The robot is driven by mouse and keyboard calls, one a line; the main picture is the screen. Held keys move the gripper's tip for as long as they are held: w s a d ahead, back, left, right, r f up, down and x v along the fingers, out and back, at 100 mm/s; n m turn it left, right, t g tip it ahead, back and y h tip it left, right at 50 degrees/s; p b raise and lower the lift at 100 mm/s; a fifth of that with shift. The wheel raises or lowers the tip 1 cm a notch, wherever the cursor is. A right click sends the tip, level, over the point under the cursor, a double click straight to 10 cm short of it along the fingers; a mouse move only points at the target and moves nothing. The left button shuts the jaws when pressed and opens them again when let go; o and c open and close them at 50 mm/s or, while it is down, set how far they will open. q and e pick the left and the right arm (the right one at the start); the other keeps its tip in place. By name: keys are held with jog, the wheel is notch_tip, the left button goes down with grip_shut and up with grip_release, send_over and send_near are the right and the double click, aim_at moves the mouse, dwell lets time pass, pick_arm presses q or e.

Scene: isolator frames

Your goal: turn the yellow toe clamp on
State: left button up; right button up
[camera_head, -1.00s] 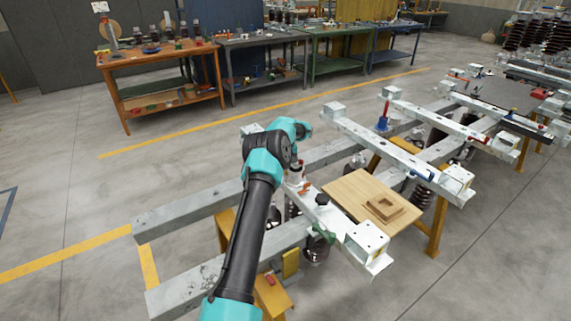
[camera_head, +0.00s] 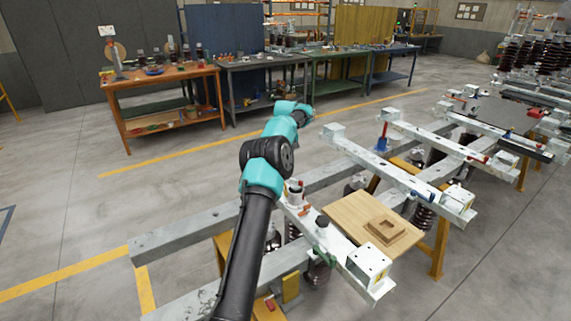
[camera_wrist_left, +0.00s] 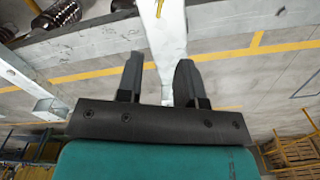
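No part in view can be made out for certain as the yellow toe clamp. A small yellow block (camera_head: 291,288) sits low beside my left arm under the near white crossbar in the head view; I cannot tell whether it is the clamp. My left arm reaches up and away over the frame, and its gripper is hidden behind the wrist there. In the left wrist view my left gripper (camera_wrist_left: 158,68) is open, with nothing between its two dark fingers. A white bar passes behind the gap, apart from them. My right gripper is not in view.
The near white crossbar (camera_head: 335,258) lies across grey rails (camera_head: 180,230). A wooden board (camera_head: 350,212) with a small wooden frame (camera_head: 386,230) lies beside it. More crossbars stand to the right, one with a red-and-blue upright part (camera_head: 383,138). Workbenches line the back.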

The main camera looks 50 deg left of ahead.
pick_arm(q)
jog(key=shift+r, duration=0.6)
jog(key=shift+o, duration=1.6)
jog(key=m, duration=0.1)
jog(key=s+m, duration=0.1)
jog(key=a+m, duration=0.1)
jog(key=m, duration=0.1)
jog(key=shift+s+f+t+h, duration=0.25)
jog(key=shift+f+t+h, duration=0.05)
jog(key=shift+t, duration=0.1)
jog(key=s+a+m+t, duration=0.1)
jog(key=m, duration=0.3)
jog(key=s+a+m+t+h, duration=0.1)
jog(key=s+m, duration=0.1)
jog(key=m, duration=0.3)
jog(key=s+a+f+m+t, duration=0.1)
jog(key=m, duration=0.4)
jog(key=shift+s+h, duration=0.15)
jog(key=shift+h, duration=0.25)
